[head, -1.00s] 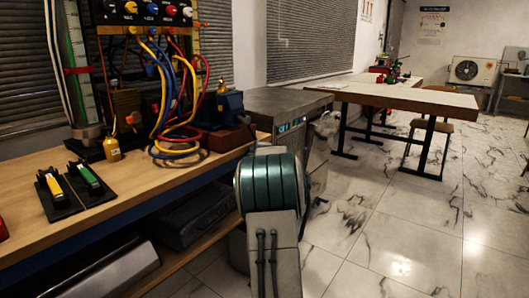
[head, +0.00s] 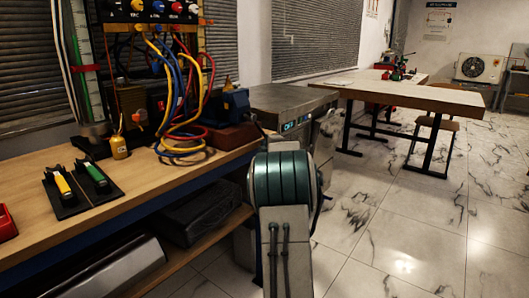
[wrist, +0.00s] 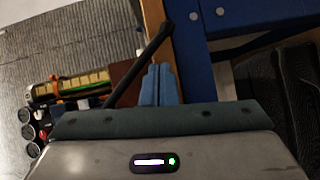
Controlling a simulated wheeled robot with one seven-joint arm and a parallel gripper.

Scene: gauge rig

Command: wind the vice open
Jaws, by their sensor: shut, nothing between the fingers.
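The vice looks to be the dark blue body (head: 236,103) on a reddish-brown block (head: 228,138), at the bench's far right end in the head view. In the wrist view my gripper (wrist: 158,70) shows as two light blue fingers pressed together, with nothing between them. A dark slanting bar (wrist: 140,65) crosses just beside the fingers; I cannot tell whether it is the vice's handle or whether they touch. A brown patch (wrist: 124,78), perhaps the block, lies left of the fingers. In the head view my gripper is hidden behind my arm.
Coloured hoses (head: 180,90) hang from the gauge rig left of the vice. A grey cabinet (head: 290,98) stands beyond. The tiled floor at right is open.

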